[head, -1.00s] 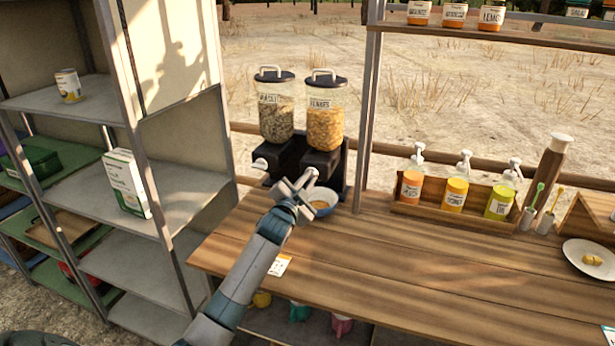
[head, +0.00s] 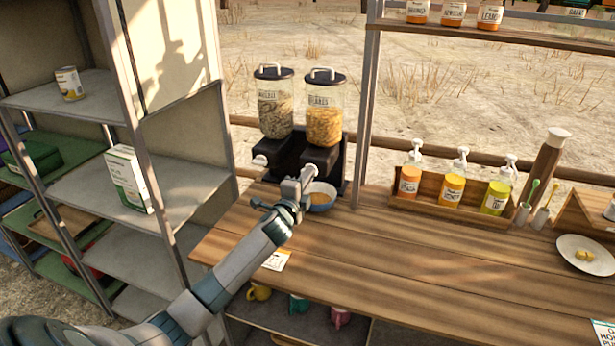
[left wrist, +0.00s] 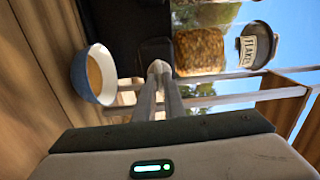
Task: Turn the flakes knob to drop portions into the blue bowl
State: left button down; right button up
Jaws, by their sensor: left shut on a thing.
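The flakes dispenser (head: 324,122) is the right one of two clear hoppers with dark lids on a black stand. It shows sideways in the left wrist view (left wrist: 200,50). My left gripper (head: 306,174) is at the front of its stand, shut on the pale flakes knob (left wrist: 158,68). The gripper hides most of the knob in the head view. The blue bowl (head: 321,205) stands on the counter below the flakes outlet, with tan flakes in it. It also shows in the left wrist view (left wrist: 82,88). My right gripper is not in view.
A second dispenser (head: 274,105) stands to the left, with its own pale knob. A bottle rack (head: 440,204) and a plate (head: 588,255) are to the right. A metal shelf unit (head: 190,195) stands left. The counter's middle is clear.

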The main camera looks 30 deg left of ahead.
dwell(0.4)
pick_arm(q)
jog(key=c, duration=1.8)
grip_release()
jog(key=shift+c, duration=0.2)
jog(key=shift+s+d, duration=0.1)
